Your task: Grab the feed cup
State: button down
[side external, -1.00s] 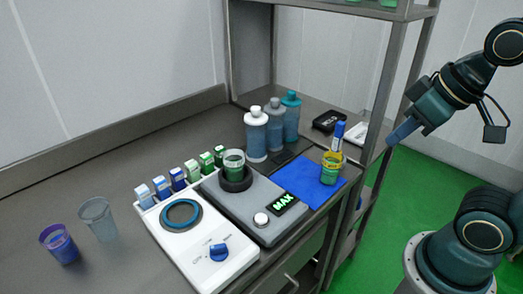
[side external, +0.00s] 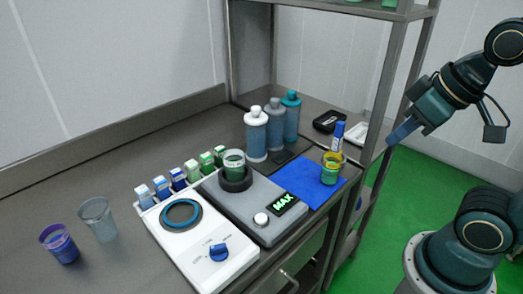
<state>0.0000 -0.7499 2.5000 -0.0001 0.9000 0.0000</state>
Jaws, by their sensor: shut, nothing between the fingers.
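Several cups are in view, and I cannot tell which is the feed cup. A clear cup with green contents (side external: 234,163) stands in the dark ring holder of the grey device. A purple-blue cup (side external: 60,244) and a translucent grey cup (side external: 98,219) stand at the left of the bench. A small container with green and yellow (side external: 331,169) stands on the blue mat (side external: 302,180), with a blue-topped item behind it or in it. My gripper (side external: 396,135) is shut and empty, raised at the right, apart from all the cups.
The grey device (side external: 262,205) displays MAX. A white device (side external: 208,255) with a blue knob and ring stands beside it, near a row of small blue and green cartons (side external: 178,179). Several bottles (side external: 256,134) stand behind. A metal shelf frame (side external: 385,75) rises between my arm and the bench's back.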

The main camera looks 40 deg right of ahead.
jog(key=c, duration=0.6)
grip_release()
jog(key=w+a+r+n+g+y, duration=0.1)
jog(key=w+a+r+n, duration=0.15)
jog(key=w, duration=0.55)
jog(key=w+a+r+n+g+y, duration=0.15)
jog(key=w+n, duration=0.25)
jog(key=w, duration=0.4)
jog(key=w+a+f+n, duration=0.1)
jog(key=w+f+n, duration=0.1)
jog(key=w, duration=0.3)
jog(key=w+a+f+n+g, duration=0.1)
jog(key=w+f+n, duration=0.1)
jog(key=w+f, duration=0.2)
jog(key=w+a+f+n+g, duration=0.1)
jog(key=w+f+n, duration=0.2)
jog(key=w, duration=0.3)
jog(key=shift+w+a+f+y, duration=0.25)
jog(key=shift+w+a+y, duration=0.1)
jog(key=shift+a, duration=0.05)
